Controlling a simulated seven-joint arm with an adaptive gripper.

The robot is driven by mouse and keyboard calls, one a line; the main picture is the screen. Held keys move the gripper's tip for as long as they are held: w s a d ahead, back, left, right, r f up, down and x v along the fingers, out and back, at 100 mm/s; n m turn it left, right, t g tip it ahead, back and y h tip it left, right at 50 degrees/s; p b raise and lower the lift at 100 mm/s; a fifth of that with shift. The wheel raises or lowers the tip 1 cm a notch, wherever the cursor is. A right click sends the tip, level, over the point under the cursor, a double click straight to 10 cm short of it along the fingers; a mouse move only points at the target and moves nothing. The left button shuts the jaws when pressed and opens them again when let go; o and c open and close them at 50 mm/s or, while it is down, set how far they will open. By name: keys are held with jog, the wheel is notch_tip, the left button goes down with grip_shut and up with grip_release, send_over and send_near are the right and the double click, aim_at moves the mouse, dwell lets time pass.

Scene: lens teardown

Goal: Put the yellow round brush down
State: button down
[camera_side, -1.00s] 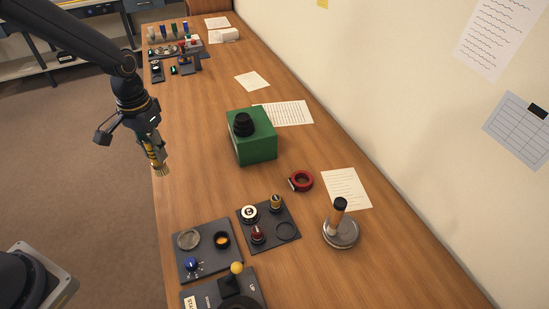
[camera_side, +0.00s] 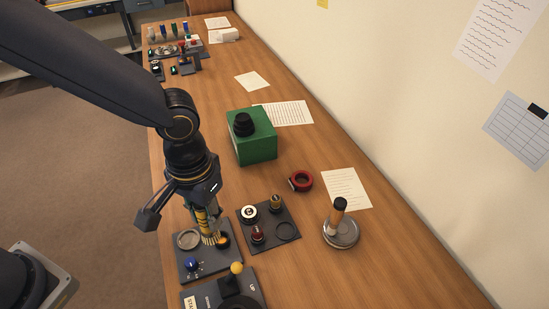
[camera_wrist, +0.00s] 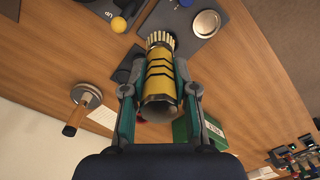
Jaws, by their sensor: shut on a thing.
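The yellow round brush (camera_wrist: 160,75) has black chevron bands and pale bristles. My gripper (camera_wrist: 160,88) is shut on it, with one finger on each side of its body. In the side view my gripper (camera_side: 205,205) holds the brush (camera_side: 209,226) upright, bristles down, above the dark panel (camera_side: 188,268) at the front left. The bristles are close to the dark cup with an orange inside (camera_side: 223,240). I cannot tell whether they touch it.
The panel also bears a grey round dish (camera_side: 188,239) and a blue knob (camera_side: 191,263). A second dark mat (camera_side: 262,215) with small parts lies to the right.

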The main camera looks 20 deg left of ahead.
jog(key=s+d+m, duration=0.3)
jog(key=s+d, duration=0.3)
jog(key=s, duration=0.2)
jog(key=shift+d+r, duration=0.4)
jog(key=shift+w+d+f, duration=1.6)
jog(key=shift+w+f, duration=0.1)
jog(key=shift+f, duration=0.4)
jog(key=shift+w+d+f, duration=1.65)
jog(key=shift+w+f, duration=0.1)
jog(key=shift+f, duration=0.35)
jog(key=shift+w+d+f, duration=1.6)
jog(key=shift+w+f, duration=0.1)
jog(key=shift+f, duration=0.4)
jog(key=shift+f, duration=0.15)
jog(key=c, duration=0.9)
grip_release()
